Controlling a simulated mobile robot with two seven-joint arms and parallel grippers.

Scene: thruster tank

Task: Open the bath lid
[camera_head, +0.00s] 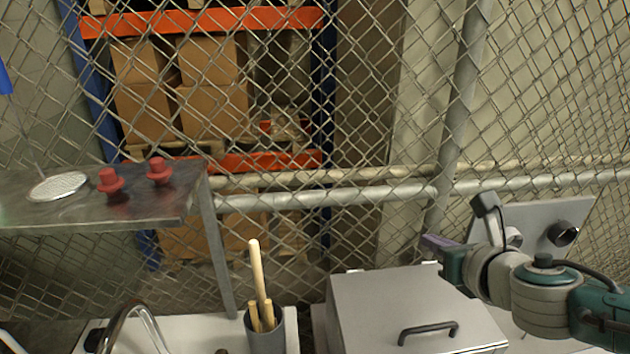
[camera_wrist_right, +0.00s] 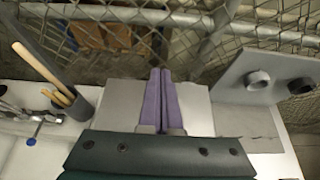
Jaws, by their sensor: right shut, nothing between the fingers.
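The bath lid (camera_head: 385,300) is a flat grey panel at the bottom centre right of the head view, lying closed. Its dark handle (camera_head: 428,329) is near the front edge. My right gripper (camera_head: 432,242) reaches in from the right, above the lid's back right corner, its purple fingers pointing left. It is shut and empty, apart from the handle. In the right wrist view the shut purple fingers (camera_wrist_right: 158,98) lie in front of the grey lid (camera_wrist_right: 115,97); the handle is not visible there. My left gripper is not in view.
A grey cup (camera_head: 265,332) with wooden sticks stands left of the lid, beside a curved metal tap (camera_head: 135,318). A panel with dark knobs (camera_head: 563,234) stands behind my right arm. A chain-link fence (camera_head: 390,130) closes the back. A metal shelf (camera_head: 150,205) holds red knobs.

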